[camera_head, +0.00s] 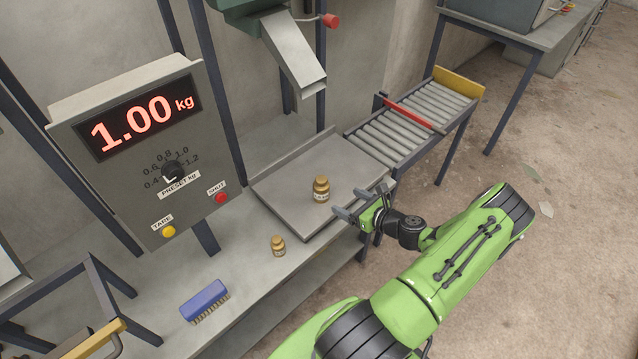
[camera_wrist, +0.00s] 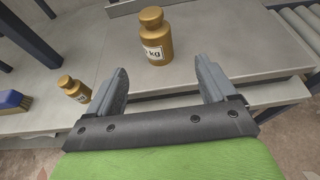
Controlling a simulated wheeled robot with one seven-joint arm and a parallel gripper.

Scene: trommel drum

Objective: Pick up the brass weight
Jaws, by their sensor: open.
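A larger brass weight (camera_head: 321,189) with a pale label stands upright on the grey scale plate (camera_head: 290,198). In the wrist view this weight (camera_wrist: 156,38) stands beyond the fingertips, roughly between their lines, with "kg" readable on its label. A smaller brass weight (camera_head: 278,245) stands on the bench, off the plate, at the lower left of the larger one. It also shows left of the fingers in the wrist view (camera_wrist: 74,88). My gripper (camera_head: 358,203) is open and empty, at the plate's right edge, apart from both weights.
A blue brush (camera_head: 205,301) lies on the bench (camera_head: 250,285). The control box (camera_head: 140,150) at the left reads 1.00 kg. A metal chute (camera_head: 294,55) hangs above the plate. A roller conveyor (camera_head: 415,115) with a red bar adjoins the plate at the back right.

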